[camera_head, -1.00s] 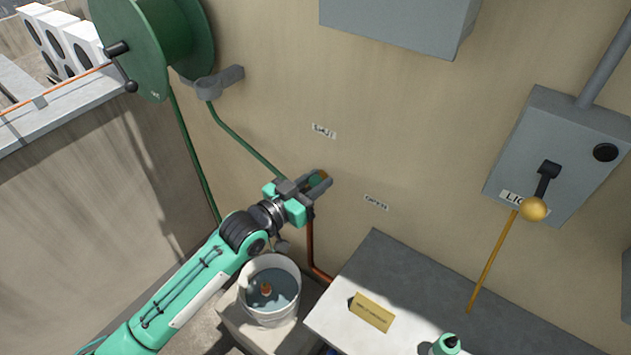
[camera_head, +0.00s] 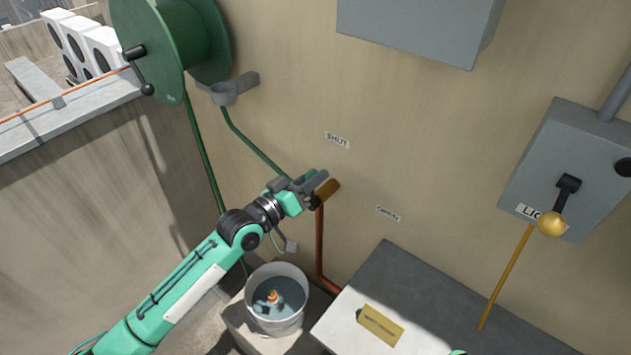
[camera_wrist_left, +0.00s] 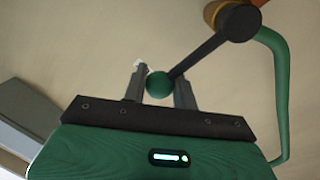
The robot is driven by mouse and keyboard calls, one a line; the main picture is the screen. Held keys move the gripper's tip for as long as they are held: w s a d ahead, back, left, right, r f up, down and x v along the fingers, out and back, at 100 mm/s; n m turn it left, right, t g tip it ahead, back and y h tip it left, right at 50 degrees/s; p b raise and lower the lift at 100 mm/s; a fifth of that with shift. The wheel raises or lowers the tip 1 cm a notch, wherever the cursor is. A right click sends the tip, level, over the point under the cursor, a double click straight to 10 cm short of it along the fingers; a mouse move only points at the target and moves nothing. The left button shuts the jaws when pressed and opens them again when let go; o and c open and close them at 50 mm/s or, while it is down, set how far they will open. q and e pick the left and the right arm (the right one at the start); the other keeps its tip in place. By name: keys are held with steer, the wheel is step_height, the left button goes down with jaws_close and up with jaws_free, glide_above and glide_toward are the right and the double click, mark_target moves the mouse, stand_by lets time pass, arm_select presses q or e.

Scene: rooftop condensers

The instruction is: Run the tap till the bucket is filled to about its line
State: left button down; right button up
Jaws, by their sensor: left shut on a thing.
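My left gripper (camera_head: 312,181) is beside the brass tap (camera_head: 328,190) on the wall. In the left wrist view its fingers (camera_wrist_left: 162,90) are shut on the green knob (camera_wrist_left: 159,85) of the dark tap lever (camera_wrist_left: 201,55). The lever runs up to the brass tap body (camera_wrist_left: 235,18). Below stands a white bucket (camera_head: 299,319), upright, with water (camera_head: 291,290) and a red-and-white float (camera_head: 273,297) in it. I cannot make out a fill line or a running stream. My right gripper is not in view.
A "SHUT" label (camera_head: 337,140) is above the tap, and another label (camera_head: 388,213) is lower right. A grey bench (camera_head: 430,290) stands right of the bucket. A green hose reel (camera_head: 165,45) is upper left. A switch box (camera_head: 565,165) with a lever is at right.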

arm_select(q)
steer(key=shift+a, duration=0.1)
stand_by(0.3)
steer(key=c, duration=1.1)
jaws_free()
steer(key=shift+c, duration=0.2)
steer(key=shift+a, duration=0.1)
steer(key=b+v, duration=0.4)
steer(key=v, duration=0.9)
steer(key=shift+s+a, duration=0.2)
steer(key=shift+f, duration=0.1)
